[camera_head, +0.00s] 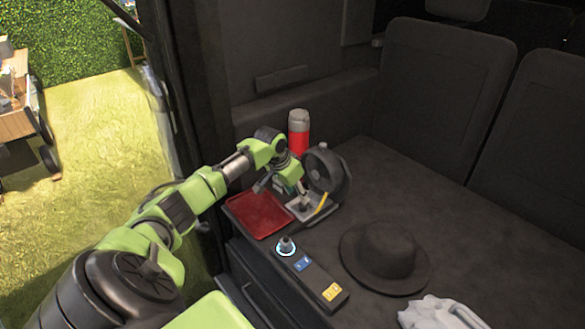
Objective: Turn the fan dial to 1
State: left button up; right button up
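A dark round fan (328,171) stands on the dark surface, with a light grey base at its front. My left gripper (281,193) is over the base, just left of the fan head, pointing down. Its fingers look spread apart, with nothing seen between them. The gripper partly covers the base, and I cannot make out a dial or numbers there. A dark panel (318,283) lies nearer, with a grey knob (286,245) ringed in light blue, a blue patch and a yellow patch. I cannot tell whether this knob belongs to the fan. My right gripper is not in view.
A red tray (259,215) lies left of the fan base. A red and grey bottle (298,132) stands behind the fan. The surface behind the hat is clear.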

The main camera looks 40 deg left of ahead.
pick_arm(q)
jog(key=v, duration=0.5)
jog(key=shift+s+f, duration=0.1)
jog(key=shift+f, duration=0.1)
dwell(0.4)
